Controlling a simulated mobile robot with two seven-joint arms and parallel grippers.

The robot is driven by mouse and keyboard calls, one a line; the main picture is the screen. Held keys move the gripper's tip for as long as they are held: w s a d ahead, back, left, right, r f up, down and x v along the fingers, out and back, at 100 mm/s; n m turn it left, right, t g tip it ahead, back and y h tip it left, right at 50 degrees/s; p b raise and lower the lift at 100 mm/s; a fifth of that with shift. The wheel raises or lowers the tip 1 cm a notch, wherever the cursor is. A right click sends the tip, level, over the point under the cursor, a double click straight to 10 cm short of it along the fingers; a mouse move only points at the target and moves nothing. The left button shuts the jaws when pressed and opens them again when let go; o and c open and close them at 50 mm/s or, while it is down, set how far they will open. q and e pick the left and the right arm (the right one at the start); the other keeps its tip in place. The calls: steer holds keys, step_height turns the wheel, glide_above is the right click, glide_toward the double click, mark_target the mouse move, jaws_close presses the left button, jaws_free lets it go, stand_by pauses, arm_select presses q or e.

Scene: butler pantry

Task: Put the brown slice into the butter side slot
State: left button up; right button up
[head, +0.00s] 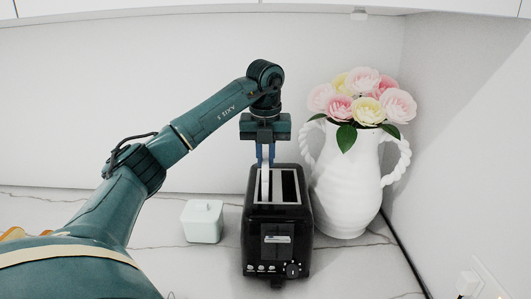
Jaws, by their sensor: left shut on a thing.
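A black toaster (277,222) with two long slots stands on the counter, its controls facing me. My left gripper (265,163) points straight down over the left slot, the one on the side of the small pale lidded butter dish (203,221). Its blue fingers are shut on a thin slice (265,184), seen edge-on in line with the left slot. The slice's colour is hard to read, and its lower part is hidden in or behind the slot. The right slot (289,185) looks dark and empty. My right gripper is not in view.
A white ribbed vase (343,190) with pink and yellow flowers (365,95) stands close to the toaster's right side. A wall outlet (480,282) is at the lower right. The marble counter is clear between butter dish and toaster.

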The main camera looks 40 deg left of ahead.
arm_select(q)
steer(key=shift+f, duration=0.65)
steer(key=shift+f+b, duration=0.65)
steer(key=shift+f, duration=0.65)
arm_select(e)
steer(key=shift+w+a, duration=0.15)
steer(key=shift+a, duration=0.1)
arm_select(q)
steer(key=o, duration=0.8)
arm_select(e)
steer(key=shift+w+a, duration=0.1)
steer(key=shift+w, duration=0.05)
